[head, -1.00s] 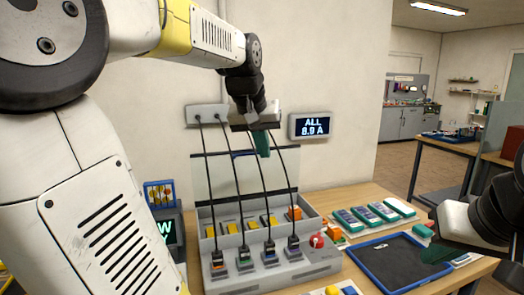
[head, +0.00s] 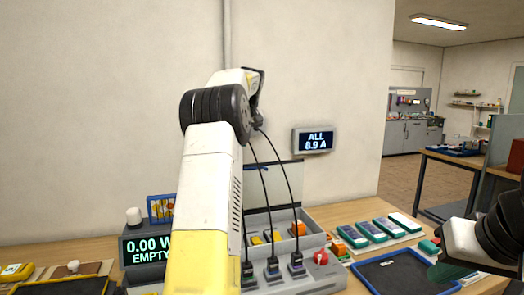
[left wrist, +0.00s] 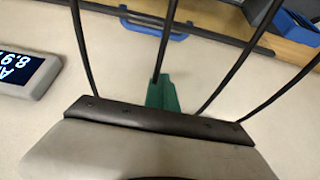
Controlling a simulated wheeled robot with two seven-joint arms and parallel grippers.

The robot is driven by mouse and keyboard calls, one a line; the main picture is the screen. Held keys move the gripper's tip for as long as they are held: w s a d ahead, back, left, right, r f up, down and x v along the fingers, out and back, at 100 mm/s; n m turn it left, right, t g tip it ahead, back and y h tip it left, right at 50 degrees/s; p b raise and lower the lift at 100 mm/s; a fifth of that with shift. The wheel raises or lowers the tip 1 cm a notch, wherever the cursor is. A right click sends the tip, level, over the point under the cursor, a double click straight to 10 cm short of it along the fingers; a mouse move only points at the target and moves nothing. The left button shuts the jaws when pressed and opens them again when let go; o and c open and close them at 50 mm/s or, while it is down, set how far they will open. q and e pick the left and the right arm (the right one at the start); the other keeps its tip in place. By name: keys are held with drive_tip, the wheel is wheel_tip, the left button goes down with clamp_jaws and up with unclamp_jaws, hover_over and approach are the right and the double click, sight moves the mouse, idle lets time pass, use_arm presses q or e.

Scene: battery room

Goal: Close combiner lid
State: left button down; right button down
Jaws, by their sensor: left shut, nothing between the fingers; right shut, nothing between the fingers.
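The combiner (head: 318,268) is a grey box on the bench, partly hidden behind my left arm. Its lid (head: 280,186) stands open and upright at the back, close to the wall. The lid's blue handle (left wrist: 150,28) shows at the top of the left wrist view. My left gripper (left wrist: 163,94) is shut with green fingertips, among the black cables, apart from the handle in the picture. In the head view the left gripper is hidden behind my own arm.
Black cables (head: 285,180) hang from the wall into the combiner. A wall display (head: 312,140) reads ALL 8.9 A. A blue-rimmed tray (head: 365,263) and several green-and-white modules (head: 388,228) lie right of the box. A display unit (head: 147,250) stands to its left.

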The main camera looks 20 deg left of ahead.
use_arm(q)
drive_tip(key=x, duration=0.9)
drive_tip(key=shift+s+d+f, duration=0.15)
drive_tip(key=shift+s+d, duration=0.5)
drive_tip(key=shift+s, duration=0.2)
drive_tip(key=shift+s+d+f, duration=0.15)
drive_tip(key=shift+s+d, duration=0.45)
drive_tip(key=shift+s, duration=0.2)
